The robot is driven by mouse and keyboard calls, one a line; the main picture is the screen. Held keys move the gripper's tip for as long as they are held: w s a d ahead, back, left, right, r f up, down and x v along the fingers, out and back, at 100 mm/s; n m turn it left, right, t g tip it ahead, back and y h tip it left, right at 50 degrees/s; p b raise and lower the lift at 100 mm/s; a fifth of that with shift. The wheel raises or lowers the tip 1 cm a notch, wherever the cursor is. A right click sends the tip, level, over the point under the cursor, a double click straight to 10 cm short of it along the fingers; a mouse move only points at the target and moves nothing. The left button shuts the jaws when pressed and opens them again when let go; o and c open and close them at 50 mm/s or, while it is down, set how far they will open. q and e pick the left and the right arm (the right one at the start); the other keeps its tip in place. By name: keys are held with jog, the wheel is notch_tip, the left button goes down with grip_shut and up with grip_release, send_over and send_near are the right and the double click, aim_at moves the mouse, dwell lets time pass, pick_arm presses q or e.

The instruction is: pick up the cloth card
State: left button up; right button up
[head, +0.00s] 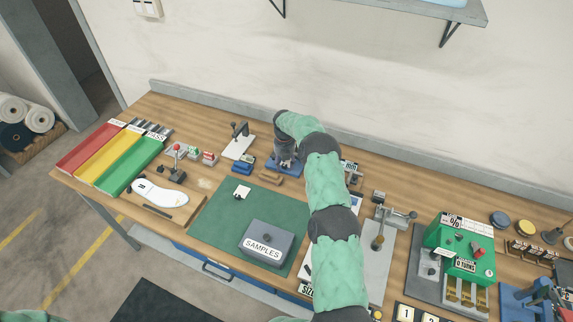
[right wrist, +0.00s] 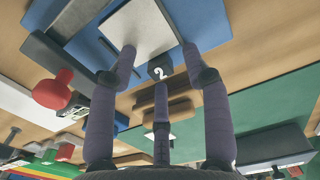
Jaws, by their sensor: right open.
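My right gripper (head: 284,162) is at the back of the bench, low over a blue base, which its fingers partly hide. In the right wrist view its fingers (right wrist: 160,58) are spread and empty. A flat pale square (right wrist: 138,27) lies on the blue base near the fingertips; it may be the cloth card, but I cannot tell its material. A small white card with dark marks (head: 242,192) lies on the green mat (head: 215,215). My left gripper is out of view.
A brown wooden block (head: 270,179) lies just in front of the gripper. A grey SAMPLES box (head: 268,243) stands on the mat. Red, yellow and green trays (head: 130,166) and a white insole (head: 160,192) are at left. A green machine (head: 460,247) is at right.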

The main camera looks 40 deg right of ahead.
grip_shut()
jog(key=shift+r, duration=0.15)
jog(key=shift+r, duration=0.65)
jog(key=s+a+r, duration=0.3)
jog(key=a+r, duration=0.8)
jog(key=a, duration=0.2)
jog(key=w+d+f+b, duration=0.1)
jog(key=d+f+b, duration=0.1)
jog(key=d, duration=0.4)
jog(key=w+d+f+b, duration=0.2)
jog(key=d+f+b, duration=0.1)
jog(key=d, duration=0.3)
jog(key=f+b, duration=0.1)
jog(key=f, duration=0.1)
jog(key=f+b, duration=0.4)
jog(key=shift+s+a+f, duration=0.1)
jog(key=shift+s, duration=0.15)
jog(key=shift+f, duration=0.15)
jog(key=shift+f, duration=0.5)
